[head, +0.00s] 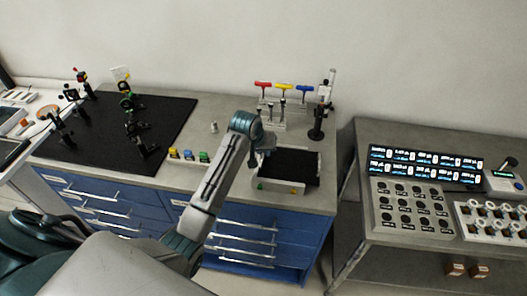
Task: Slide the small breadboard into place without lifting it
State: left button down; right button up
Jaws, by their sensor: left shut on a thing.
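The small breadboard (295,166) is a black rectangular plate. It lies flat near the right end of the blue-drawered bench, in a pale frame (284,188) with small green and yellow marks on its front edge. My left arm reaches up from the bottom of the head view and bends over at the top. My left gripper (266,145) is at the back left corner of the small breadboard, shut on its edge as far as I can see. The fingertips are small and partly hidden by the wrist. My right gripper is not in view.
A large black breadboard (110,130) with optical mounts covers the bench's left part. A rack (270,118) with red, yellow and blue T-handled tools and a black post stand (317,125) stand behind. Small coloured blocks (188,155) sit left of my arm. A gap separates the right table (376,243).

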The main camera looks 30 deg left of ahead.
pick_arm(q)
jog(key=shift+a, duration=0.2)
jog(key=shift+s+a, duration=0.25)
jog(key=shift+a, duration=0.55)
jog(key=shift+s+a, duration=0.2)
jog(key=shift+a, duration=0.3)
jog(key=c, duration=1.4)
grip_release()
jog(key=shift+c, duration=0.2)
jog(key=shift+s+f, duration=0.1)
jog(key=shift+f, duration=0.05)
